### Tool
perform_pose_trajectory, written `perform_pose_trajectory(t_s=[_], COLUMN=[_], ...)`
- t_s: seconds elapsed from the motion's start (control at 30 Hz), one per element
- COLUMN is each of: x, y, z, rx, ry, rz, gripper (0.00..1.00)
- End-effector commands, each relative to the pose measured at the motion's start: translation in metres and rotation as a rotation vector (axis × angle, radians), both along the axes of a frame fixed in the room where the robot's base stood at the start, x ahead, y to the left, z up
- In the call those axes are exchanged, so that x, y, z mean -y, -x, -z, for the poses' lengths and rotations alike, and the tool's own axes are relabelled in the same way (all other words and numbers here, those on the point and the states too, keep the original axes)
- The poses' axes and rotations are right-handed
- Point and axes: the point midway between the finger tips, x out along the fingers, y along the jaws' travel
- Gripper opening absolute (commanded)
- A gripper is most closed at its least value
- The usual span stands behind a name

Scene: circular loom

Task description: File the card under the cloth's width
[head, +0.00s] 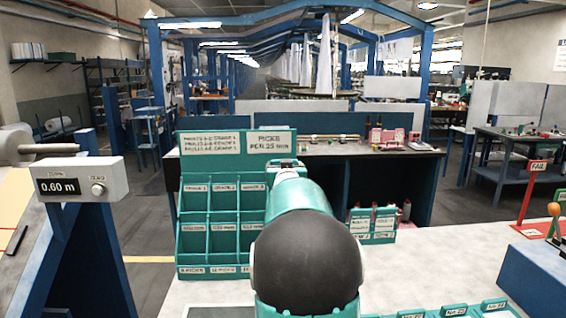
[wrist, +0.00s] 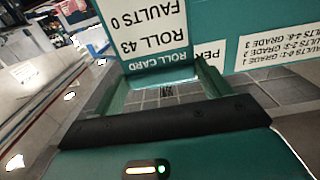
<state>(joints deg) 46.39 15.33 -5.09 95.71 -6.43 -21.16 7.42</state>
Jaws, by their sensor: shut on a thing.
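In the wrist view a white roll card (wrist: 150,22) with a green band reads upside down "ROLL CARD, ROLL 43, FAULTS 0". My gripper (wrist: 165,76) is shut on the card's edge. In the head view my arm hides the gripper and the card. A green card rack (head: 222,232) with three columns of open pockets stands left of my arm on the pale table. Its pocket labels are too small to read surely. Its header board (head: 209,143) lists fault grades and "PICKS PER 25 mm". A grey meter box (head: 82,180) at the left shows 0.60 m.
A red FAIL sign (head: 537,167) stands at the right edge. Labelled green trays (head: 455,311) line the front edge. The pale tabletop (head: 430,265) between them is mostly clear.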

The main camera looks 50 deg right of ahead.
Motion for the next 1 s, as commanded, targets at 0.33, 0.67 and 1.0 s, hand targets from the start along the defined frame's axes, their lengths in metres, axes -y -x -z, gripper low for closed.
perform_pose_trajectory(t_s=[0.33, 0.67, 1.0], x=[0.0, 0.0, 0.0], y=[-0.004, -0.005, -0.005], z=[0.03, 0.044, 0.05], rx=[-0.002, 0.0, -0.001], ry=[-0.001, 0.0, 0.001], rz=[-0.005, -0.005, -0.005], gripper=[0.49, 0.49, 0.49])
